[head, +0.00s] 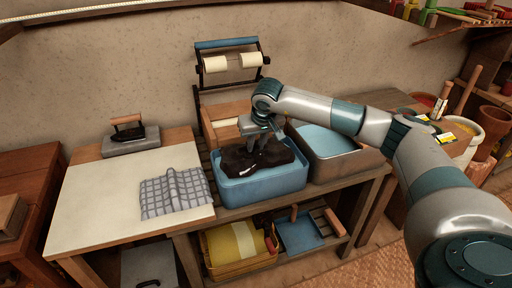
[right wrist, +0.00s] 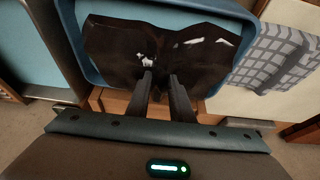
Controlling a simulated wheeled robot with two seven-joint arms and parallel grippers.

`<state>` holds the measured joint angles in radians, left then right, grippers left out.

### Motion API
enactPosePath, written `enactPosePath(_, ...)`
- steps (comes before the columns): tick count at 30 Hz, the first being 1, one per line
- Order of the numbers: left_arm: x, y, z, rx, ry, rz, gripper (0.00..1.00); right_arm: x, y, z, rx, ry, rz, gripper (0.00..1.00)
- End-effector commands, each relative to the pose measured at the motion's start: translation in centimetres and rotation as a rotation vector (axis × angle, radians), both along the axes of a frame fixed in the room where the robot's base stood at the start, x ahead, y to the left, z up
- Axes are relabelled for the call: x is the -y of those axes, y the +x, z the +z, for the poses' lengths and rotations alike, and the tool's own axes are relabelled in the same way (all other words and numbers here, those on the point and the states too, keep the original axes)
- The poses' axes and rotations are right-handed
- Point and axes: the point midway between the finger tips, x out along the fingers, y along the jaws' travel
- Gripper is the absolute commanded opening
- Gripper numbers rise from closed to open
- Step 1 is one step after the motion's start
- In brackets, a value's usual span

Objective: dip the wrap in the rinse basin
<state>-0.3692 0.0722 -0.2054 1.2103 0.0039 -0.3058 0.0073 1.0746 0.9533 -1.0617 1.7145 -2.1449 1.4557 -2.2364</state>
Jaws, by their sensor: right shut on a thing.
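A dark, glossy, wet-looking wrap (head: 240,160) spreads over the blue basin (head: 262,187) on the bench. My right gripper (head: 264,140) is above it, shut on the wrap. In the right wrist view, the fingers (right wrist: 160,82) pinch the wrap (right wrist: 110,50) near its middle, and it covers part of the basin's rim (right wrist: 75,30). Whether its underside touches liquid is hidden. A grey-brown basin with a pale blue surface (head: 325,139) stands just right of the blue one. The frames do not show which is the rinse basin. My left gripper is not in view.
A checked cloth (head: 175,192) lies on the pale board (head: 100,205) left of the blue basin, with a flat iron (head: 130,137) behind it. A roller rack (head: 228,62) stands behind the basins. A yellow bundle (head: 235,245) sits on the lower shelf.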

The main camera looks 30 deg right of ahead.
Motion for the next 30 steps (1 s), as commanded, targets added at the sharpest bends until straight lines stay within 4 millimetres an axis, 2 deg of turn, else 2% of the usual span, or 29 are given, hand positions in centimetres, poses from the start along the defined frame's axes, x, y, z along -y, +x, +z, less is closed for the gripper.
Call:
enactPosePath(1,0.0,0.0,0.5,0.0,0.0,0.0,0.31,0.0,0.1,0.8,0.003,0.0,0.0,0.04)
enactPosePath(30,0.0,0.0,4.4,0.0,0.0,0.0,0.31,0.0,0.0,8.6,0.002,0.0,-0.001,0.04)
